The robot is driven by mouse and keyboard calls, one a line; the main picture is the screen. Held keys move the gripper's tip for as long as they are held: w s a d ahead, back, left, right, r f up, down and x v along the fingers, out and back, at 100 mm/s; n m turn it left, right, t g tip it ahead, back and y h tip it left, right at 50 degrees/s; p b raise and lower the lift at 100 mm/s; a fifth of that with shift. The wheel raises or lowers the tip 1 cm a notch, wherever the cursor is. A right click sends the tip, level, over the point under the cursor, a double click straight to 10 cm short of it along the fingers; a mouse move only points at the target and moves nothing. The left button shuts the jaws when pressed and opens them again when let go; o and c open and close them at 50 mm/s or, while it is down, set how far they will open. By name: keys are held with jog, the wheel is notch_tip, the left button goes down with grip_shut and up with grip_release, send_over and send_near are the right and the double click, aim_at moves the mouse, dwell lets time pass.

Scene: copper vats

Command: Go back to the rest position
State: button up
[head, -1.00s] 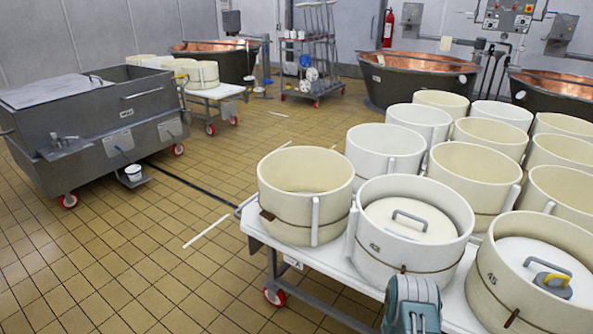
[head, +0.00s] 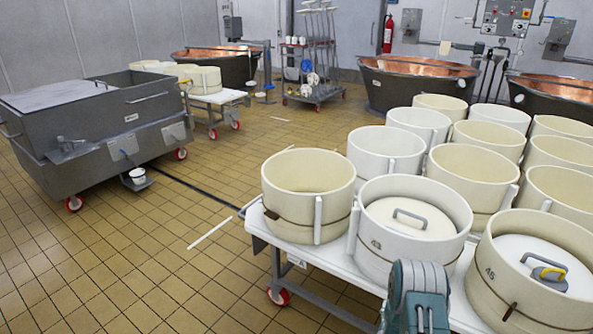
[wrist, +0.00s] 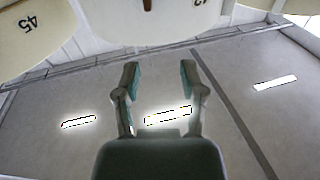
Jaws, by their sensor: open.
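My gripper (wrist: 160,80) shows in the wrist view with its two fingers spread apart and nothing between them. Round cheese moulds hang into the top of that view, one marked 45 (wrist: 30,28). In the head view my arm (head: 415,295) shows at the bottom, in front of the white table's near edge; the fingertips cannot be made out there. The mould marked 45 (head: 535,275) stands to its right, with a lid and a yellow-and-grey piece at the lid's handle. Another lidded mould (head: 410,230) stands just behind my arm.
Several open moulds (head: 307,190) crowd the white wheeled table (head: 300,250). A grey wheeled tank (head: 95,125) stands at left. Copper vats (head: 420,80) and a tool rack (head: 312,70) stand at the back.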

jog(key=w+a+r+g+y, duration=0.1)
jog(key=w+a+r, duration=0.15)
jog(key=r, duration=0.45)
jog(key=w+a+r+g+y, duration=0.1)
jog(key=w+r+y, duration=0.15)
jog(key=r, duration=0.45)
jog(key=s+a+r+n+g+y, duration=0.1)
jog(key=s+a+r+g, duration=0.1)
jog(key=r, duration=0.5)
jog(key=s+a+r+n+g+y, duration=0.1)
jog(key=s+a+r, duration=0.15)
jog(key=r, duration=0.35)
jog(key=s+a+r+n+g, duration=0.1)
jog(key=s+a+r+g, duration=0.1)
jog(key=s+r, duration=0.4)
jog(key=s+a+r+g, duration=0.1)
jog(key=s+a+r, duration=0.2)
jog(key=s, duration=0.5)
jog(key=s+a+r+n+g+y, duration=0.1)
jog(key=s+g, duration=0.3)
jog(key=s, duration=1.4)
jog(key=shift+s+r+n, duration=0.25)
jog(key=shift+r+n, duration=0.05)
jog(key=shift+r, duration=0.35)
